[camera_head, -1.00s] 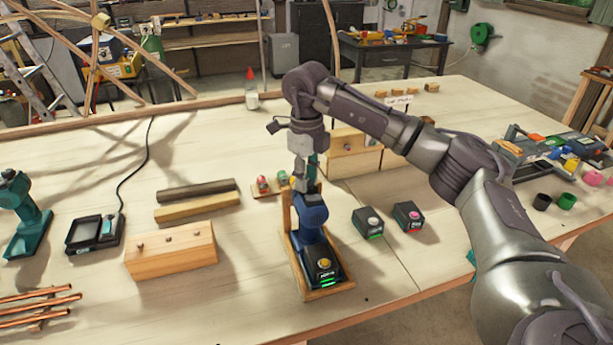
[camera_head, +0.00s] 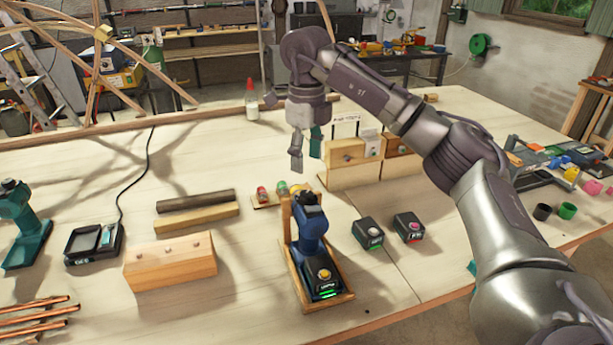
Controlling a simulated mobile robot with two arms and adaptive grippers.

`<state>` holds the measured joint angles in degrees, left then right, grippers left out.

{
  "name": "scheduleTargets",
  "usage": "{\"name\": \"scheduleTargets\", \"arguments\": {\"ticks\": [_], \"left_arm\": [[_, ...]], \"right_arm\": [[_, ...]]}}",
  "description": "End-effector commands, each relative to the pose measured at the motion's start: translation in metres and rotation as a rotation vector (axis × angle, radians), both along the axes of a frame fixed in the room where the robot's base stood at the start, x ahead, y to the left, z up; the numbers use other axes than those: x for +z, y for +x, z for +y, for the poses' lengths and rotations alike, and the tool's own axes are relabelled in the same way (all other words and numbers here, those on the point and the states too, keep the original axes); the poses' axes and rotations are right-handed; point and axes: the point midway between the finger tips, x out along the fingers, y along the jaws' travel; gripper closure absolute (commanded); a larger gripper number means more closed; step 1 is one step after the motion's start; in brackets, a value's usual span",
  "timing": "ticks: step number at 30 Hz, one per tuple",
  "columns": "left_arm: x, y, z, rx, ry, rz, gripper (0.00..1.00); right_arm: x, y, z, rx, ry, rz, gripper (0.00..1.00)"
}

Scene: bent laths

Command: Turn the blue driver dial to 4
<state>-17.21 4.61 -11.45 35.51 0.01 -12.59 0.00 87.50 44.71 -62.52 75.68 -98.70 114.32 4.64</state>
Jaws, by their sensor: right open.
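The blue driver (camera_head: 311,226) stands upright in a wooden cradle (camera_head: 290,272) near the front middle of the bench. A dark battery base with a yellow-orange round part and green lights is at its foot. Its dial cannot be made out clearly, and no number on it is readable. My right gripper (camera_head: 305,152) points down above and slightly behind the driver's top. It is open and empty, apart from the driver. My left gripper is not in view.
Two battery packs (camera_head: 368,233) stand right of the cradle. A wooden block (camera_head: 170,262), two wooden strips (camera_head: 197,214) and a charger (camera_head: 94,241) lie to the left. Wooden boxes (camera_head: 346,176) stand behind. A teal driver (camera_head: 27,225) stands at far left.

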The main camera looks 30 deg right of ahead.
Motion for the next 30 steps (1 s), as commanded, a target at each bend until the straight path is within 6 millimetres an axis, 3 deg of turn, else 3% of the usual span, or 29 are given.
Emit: {"name": "scheduleTargets", "arguments": {"ticks": [3, 8, 30], "left_arm": [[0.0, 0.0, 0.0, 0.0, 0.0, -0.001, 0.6], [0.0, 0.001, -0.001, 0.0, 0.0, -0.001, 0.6], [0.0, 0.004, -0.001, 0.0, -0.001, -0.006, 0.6]], "right_arm": [[0.022, 0.0, 0.0, 0.0, -0.002, -0.004, 0.44], [0.035, 0.0, 0.0, 0.0, -0.001, -0.001, 0.44], [0.037, 0.0, 0.0, 0.0, 0.0, 0.0, 0.44]]}}
